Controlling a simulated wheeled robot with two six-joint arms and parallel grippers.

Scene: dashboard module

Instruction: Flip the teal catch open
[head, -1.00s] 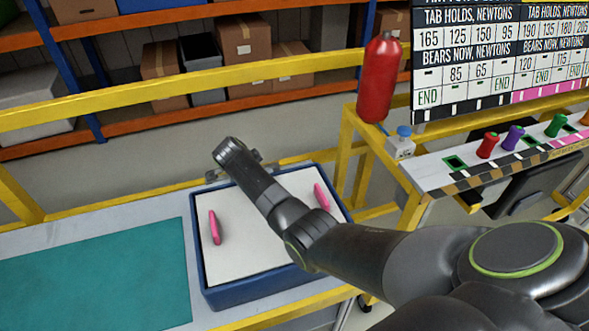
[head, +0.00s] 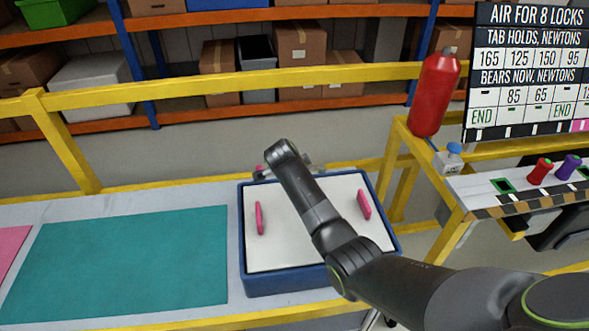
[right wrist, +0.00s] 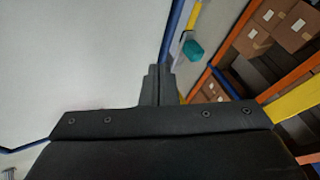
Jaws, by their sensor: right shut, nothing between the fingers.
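The teal catch (right wrist: 194,50) shows in the right wrist view as a small teal block just outside the blue edge of a white-topped tray. I cannot tell whether it is flipped. In the head view I cannot make it out. My right gripper (right wrist: 158,72) is shut and empty, its fingers together beside the blue edge, lower left of the catch in the picture and apart from it. In the head view my right arm reaches over the blue tray (head: 290,283) to its back edge and hides the fingers. My left gripper is in neither view.
Two pink bars, left (head: 259,218) and right (head: 364,205), stand on the tray's white surface. A teal mat (head: 130,262) lies left of the tray. A yellow rail (head: 240,83) runs behind the bench. A red bottle (head: 433,95) stands on the right-hand stand.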

